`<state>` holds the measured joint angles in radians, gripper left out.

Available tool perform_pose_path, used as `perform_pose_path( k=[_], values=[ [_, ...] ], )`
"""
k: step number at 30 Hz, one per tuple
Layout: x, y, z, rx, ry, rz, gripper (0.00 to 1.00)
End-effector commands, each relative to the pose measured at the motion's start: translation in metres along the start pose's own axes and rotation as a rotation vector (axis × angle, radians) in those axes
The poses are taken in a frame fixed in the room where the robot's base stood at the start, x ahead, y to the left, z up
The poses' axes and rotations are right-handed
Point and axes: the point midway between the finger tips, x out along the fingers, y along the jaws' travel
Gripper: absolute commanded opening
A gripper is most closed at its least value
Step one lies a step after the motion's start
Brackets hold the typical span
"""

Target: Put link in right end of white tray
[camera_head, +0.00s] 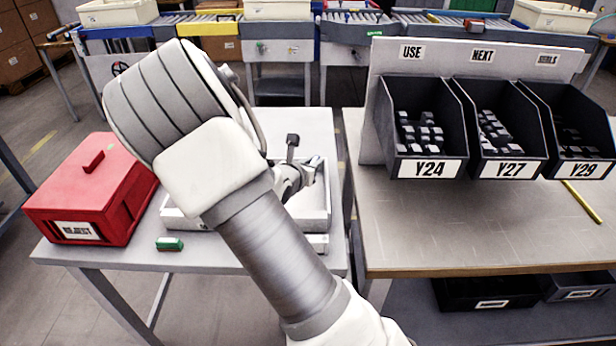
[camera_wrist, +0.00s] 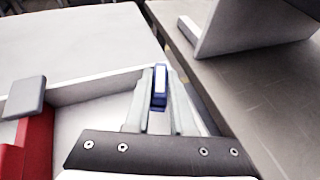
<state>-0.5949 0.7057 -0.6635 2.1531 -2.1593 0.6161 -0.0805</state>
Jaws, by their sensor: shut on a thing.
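My gripper (camera_wrist: 161,92) is shut on a small blue link (camera_wrist: 159,84) with a pale face, seen between the fingertips in the wrist view. In the head view my gripper (camera_head: 306,174) is over the right part of the white tray (camera_head: 318,216), partly hidden by my arm. The tray's rim (camera_wrist: 95,86) also shows in the wrist view, beside the fingers. The link cannot be made out in the head view. I cannot tell whether the link touches the tray.
A dark square-topped piece (camera_head: 292,140) stands by my gripper; a grey square top (camera_wrist: 25,97) and red part (camera_wrist: 38,142) show at left in the wrist view. A red REJECT box (camera_head: 90,190) and green piece (camera_head: 169,243) are left. Black bins (camera_head: 428,130) stand on the right bench.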

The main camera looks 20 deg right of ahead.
Motion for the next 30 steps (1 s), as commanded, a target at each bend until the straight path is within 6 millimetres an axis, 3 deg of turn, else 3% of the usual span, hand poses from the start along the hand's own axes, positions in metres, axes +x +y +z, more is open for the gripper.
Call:
perform_pose_path(
  k=[8,15,28,29,30],
  values=[
    [0.016,0.018,-0.011,0.0,-0.001,-0.001,0.0],
    [0.028,0.018,-0.042,-0.001,-0.001,-0.001,0.0],
    [0.031,0.017,-0.048,0.002,0.0,-0.001,0.0],
    [0.03,0.018,-0.047,0.002,0.0,0.0,0.26],
    [0.03,0.018,-0.046,0.002,0.0,0.0,0.33]
  ],
)
